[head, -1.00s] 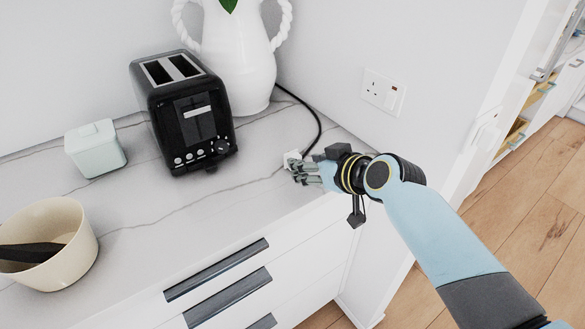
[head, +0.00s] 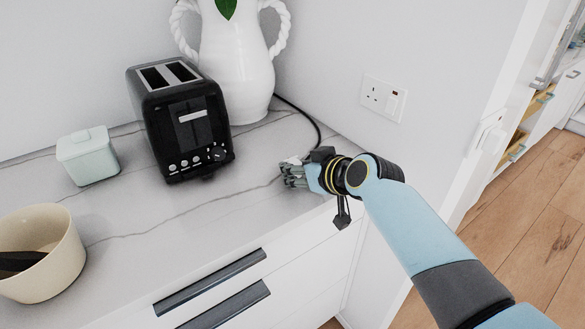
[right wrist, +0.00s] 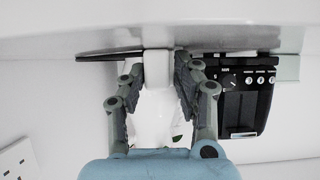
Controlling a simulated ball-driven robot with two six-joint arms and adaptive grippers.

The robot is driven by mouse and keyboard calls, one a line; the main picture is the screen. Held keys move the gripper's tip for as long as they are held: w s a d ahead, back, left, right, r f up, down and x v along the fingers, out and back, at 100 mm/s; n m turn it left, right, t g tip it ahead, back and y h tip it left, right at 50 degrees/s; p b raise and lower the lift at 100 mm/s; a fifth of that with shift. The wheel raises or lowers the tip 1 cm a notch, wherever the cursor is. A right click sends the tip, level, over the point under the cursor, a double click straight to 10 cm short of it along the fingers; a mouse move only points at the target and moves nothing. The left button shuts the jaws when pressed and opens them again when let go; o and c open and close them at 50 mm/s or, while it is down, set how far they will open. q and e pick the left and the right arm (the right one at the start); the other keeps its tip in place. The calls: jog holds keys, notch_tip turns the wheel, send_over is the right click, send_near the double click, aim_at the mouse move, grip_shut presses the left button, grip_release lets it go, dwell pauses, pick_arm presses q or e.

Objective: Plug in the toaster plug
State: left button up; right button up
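The black toaster (head: 188,120) stands on the marble counter, and its dark cord (head: 306,112) runs behind it towards my right gripper. The white plug (right wrist: 158,66) is low at the counter between my right fingertips in the right wrist view. In the head view my fingers mostly hide it. My right gripper (head: 290,174) is close to the counter's right part, and its two fingers (right wrist: 158,75) appear to touch the plug on both sides. The plug's pins are hidden. The white wall socket (head: 384,98) with a switch is up and right of the gripper. My left gripper is out of view.
A white twisted-handle vase (head: 236,60) stands behind the toaster, close to the cord. A pale square jar (head: 88,157) and a cream bowl (head: 62,262) are on the left. The counter's front edge, with drawers below, lies under my right arm. The wall around the socket is clear.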

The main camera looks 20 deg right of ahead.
grip_shut()
jog(key=shift+r, duration=0.1)
notch_tip(320, 180, up, 6)
jog(key=p, duration=0.5)
jog(key=shift+p, duration=0.3)
